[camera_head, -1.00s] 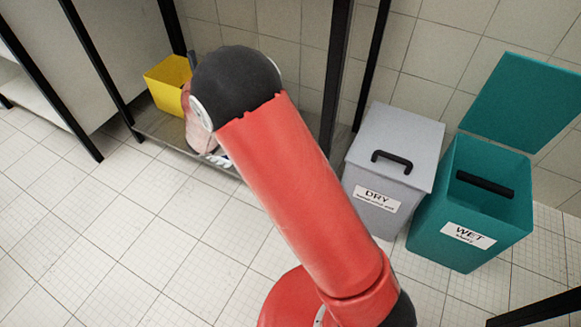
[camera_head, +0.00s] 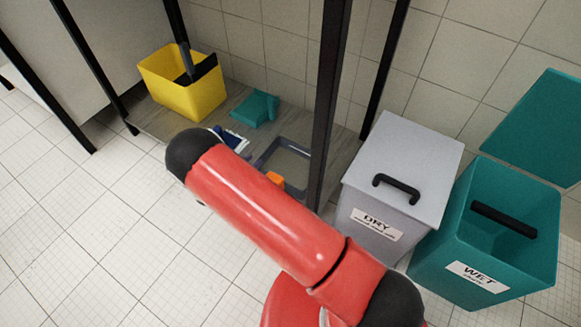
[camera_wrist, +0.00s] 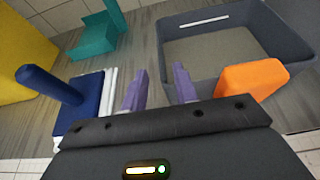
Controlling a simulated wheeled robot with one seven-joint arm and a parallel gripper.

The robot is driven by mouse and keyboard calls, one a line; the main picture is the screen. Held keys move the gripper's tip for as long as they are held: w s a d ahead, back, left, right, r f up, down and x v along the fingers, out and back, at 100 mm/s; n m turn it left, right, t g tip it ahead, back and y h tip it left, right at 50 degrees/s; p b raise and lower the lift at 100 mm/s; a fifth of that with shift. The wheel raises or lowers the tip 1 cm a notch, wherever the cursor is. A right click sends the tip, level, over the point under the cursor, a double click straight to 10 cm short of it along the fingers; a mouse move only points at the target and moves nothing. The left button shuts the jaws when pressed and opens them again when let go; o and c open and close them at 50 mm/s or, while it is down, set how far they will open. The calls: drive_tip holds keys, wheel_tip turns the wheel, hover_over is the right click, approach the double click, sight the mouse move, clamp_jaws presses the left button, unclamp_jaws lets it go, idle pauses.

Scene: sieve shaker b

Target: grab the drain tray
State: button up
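The drain tray appears to be the shallow dark grey rectangular tray (camera_head: 264,158) on the low shelf; it has an orange block (camera_head: 275,178) on its near side. In the wrist view the tray (camera_wrist: 215,84) fills the upper right, its inside looks empty, and the orange block (camera_wrist: 252,78) sits at its near rim. My gripper (camera_wrist: 160,82) has its two purple fingers apart with nothing between them. The fingers are left of the orange block, near the tray's left near corner. In the head view my red arm hides the gripper and part of the shelf.
A blue-handled tool with a white edge (camera_wrist: 85,100) lies just left of my fingers. A teal piece (camera_head: 255,108) and a yellow bin (camera_head: 185,88) are farther left on the shelf. A black post (camera_head: 328,100) stands beside the tray; grey DRY and teal WET bins (camera_head: 480,245) stand right.

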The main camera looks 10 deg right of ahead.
sight(263, 154)
drive_tip(key=x, duration=0.7)
clamp_jaws()
